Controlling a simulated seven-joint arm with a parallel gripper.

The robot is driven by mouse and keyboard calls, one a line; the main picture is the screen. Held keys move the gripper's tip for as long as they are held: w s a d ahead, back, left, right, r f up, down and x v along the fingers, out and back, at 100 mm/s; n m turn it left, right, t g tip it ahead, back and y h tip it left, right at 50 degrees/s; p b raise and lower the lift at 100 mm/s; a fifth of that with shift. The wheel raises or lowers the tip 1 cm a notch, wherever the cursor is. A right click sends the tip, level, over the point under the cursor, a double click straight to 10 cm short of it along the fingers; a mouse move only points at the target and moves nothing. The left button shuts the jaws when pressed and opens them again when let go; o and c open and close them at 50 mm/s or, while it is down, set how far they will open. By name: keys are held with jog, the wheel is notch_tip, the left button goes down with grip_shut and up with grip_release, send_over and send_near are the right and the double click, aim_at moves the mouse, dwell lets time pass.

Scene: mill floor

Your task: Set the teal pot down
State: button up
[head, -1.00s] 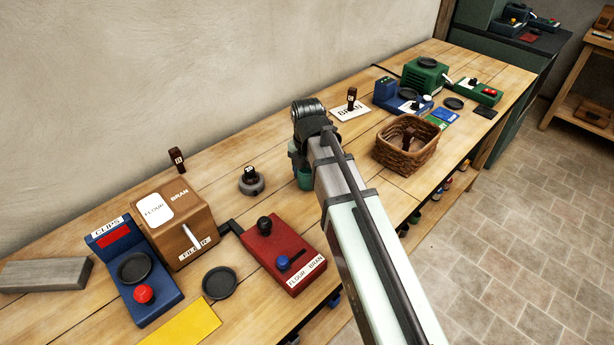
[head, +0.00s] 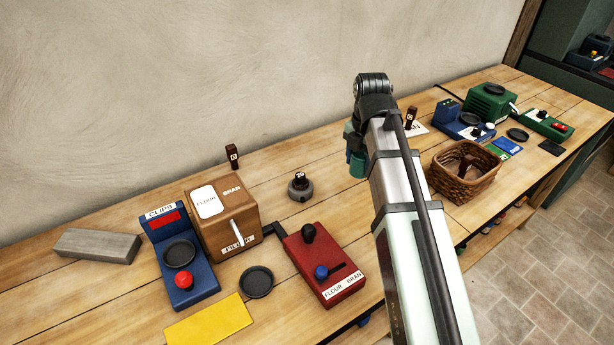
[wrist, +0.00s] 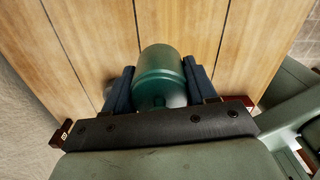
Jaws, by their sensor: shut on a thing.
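The teal pot (wrist: 160,75) is between the two dark blue fingers of my gripper (wrist: 160,84) in the wrist view, one finger on each side. My gripper is shut on it. Bare wooden planks show around the pot. In the head view the teal pot (head: 357,164) shows in part at the end of my arm, which hides the rest. It is over the workbench (head: 335,195), right of a grey round weight (head: 300,187). I cannot tell whether its base touches the wood.
A red lever box (head: 325,262), a brown flour-and-bran box (head: 222,220) and a blue clips device (head: 180,255) stand at the left front. A wicker basket (head: 462,190) is to the right. Bare planks lie around the weight, with the wall behind.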

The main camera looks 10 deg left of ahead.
jog(key=s+a+n, duration=0.1)
jog(key=s+a, duration=0.1)
jog(key=a, duration=1.2)
jog(key=s+a+n, duration=0.1)
jog(key=s+a, duration=0.1)
jog(key=a, duration=1.2)
jog(key=shift+w+a+f+m, duration=0.15)
jog(key=shift+f+m, duration=0.45)
jog(key=shift+f, duration=1)
jog(key=shift+w+d+f+m, duration=0.15)
jog(key=shift+f+m, duration=0.45)
jog(key=shift+f, duration=1)
jog(key=shift+w+a+f+m, duration=0.2)
jog(key=shift+f+m, duration=0.4)
jog(key=shift+f, duration=1)
jog(key=o, duration=1.5)
jog(key=shift+f, duration=0.15)
notch_tip(320, 180, up, 12)
jog(key=shift+r, duration=0.2)
